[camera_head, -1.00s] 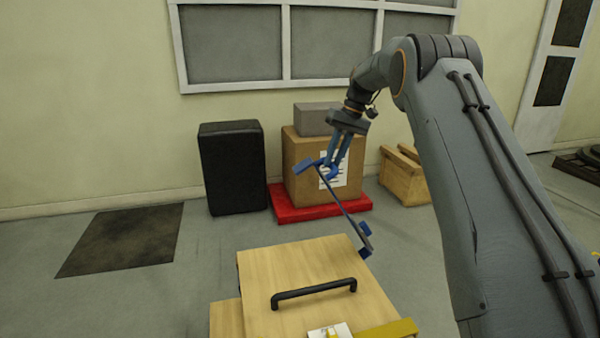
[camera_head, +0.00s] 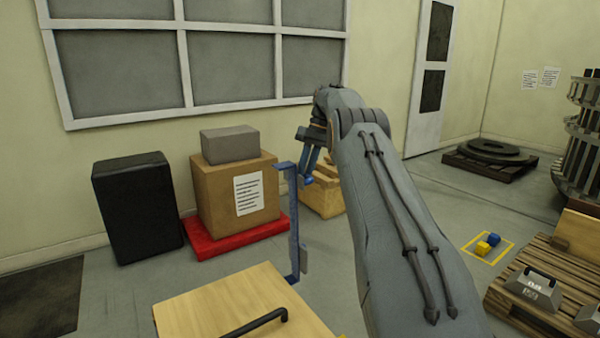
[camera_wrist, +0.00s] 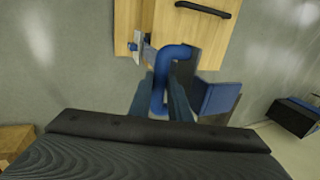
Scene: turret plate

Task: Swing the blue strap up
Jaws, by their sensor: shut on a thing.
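The blue strap (camera_head: 294,225) stands almost upright beside the far right edge of the light wooden box. Its top bends over to a flat end, and its lower end meets a small bracket near the box. My gripper (camera_head: 308,176) is at the strap's upper part, with its fingers pointing down. In the wrist view, my gripper (camera_wrist: 163,103) is shut on the strap's round blue handle (camera_wrist: 172,56). A flat blue plate of the strap (camera_wrist: 218,98) shows just right of the fingers. The strap's lower joint is partly unclear.
The wooden box (camera_head: 215,305) has a black handle (camera_head: 254,324) on top. Behind stand a cardboard box (camera_head: 215,200) on a red base (camera_head: 240,237), a black case (camera_head: 137,208) and a wooden crate (camera_head: 322,200).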

